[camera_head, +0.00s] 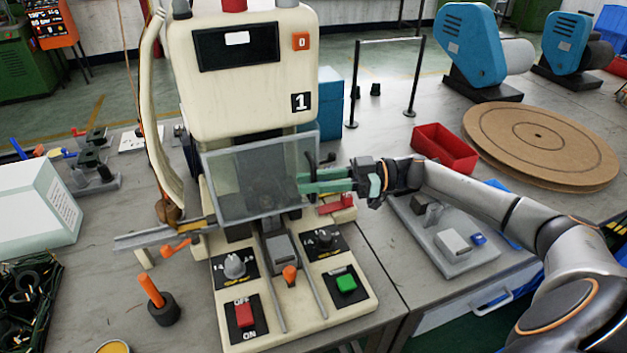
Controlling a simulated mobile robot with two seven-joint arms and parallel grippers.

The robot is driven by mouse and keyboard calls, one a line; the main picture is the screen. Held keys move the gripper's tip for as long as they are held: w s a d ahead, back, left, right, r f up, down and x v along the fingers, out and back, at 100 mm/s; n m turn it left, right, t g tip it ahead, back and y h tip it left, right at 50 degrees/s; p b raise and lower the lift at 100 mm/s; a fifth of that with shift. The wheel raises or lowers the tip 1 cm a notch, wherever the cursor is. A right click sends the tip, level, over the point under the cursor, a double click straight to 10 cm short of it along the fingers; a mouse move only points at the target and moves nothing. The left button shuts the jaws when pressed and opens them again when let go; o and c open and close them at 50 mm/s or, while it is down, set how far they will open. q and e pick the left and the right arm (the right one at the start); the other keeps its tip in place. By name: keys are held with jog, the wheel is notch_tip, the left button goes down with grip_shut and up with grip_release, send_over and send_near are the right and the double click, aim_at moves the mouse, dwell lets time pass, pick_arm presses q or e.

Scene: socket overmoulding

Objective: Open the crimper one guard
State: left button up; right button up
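Crimper one (243,95) is the cream machine marked "1" in the middle of the head view. Its guard (235,215) is a see-through panel in a grey frame. The guard stands across the front of the work area, below the machine head. A small dark handle (328,160) shows by the guard's right edge. My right gripper (303,183) reaches in from the right, with green fingers at the guard's right edge, just below the handle. I cannot tell whether the fingers touch the guard or hold anything. My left gripper is not in view.
The crimper's base carries knobs, a red switch (244,315) and a green button (346,283). A red tray (445,148) and a round wooden board (540,143) lie at the right. A grey fixture plate (470,262) lies below my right arm. A white box (38,205) stands left.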

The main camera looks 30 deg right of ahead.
grip_shut()
dwell(1.4)
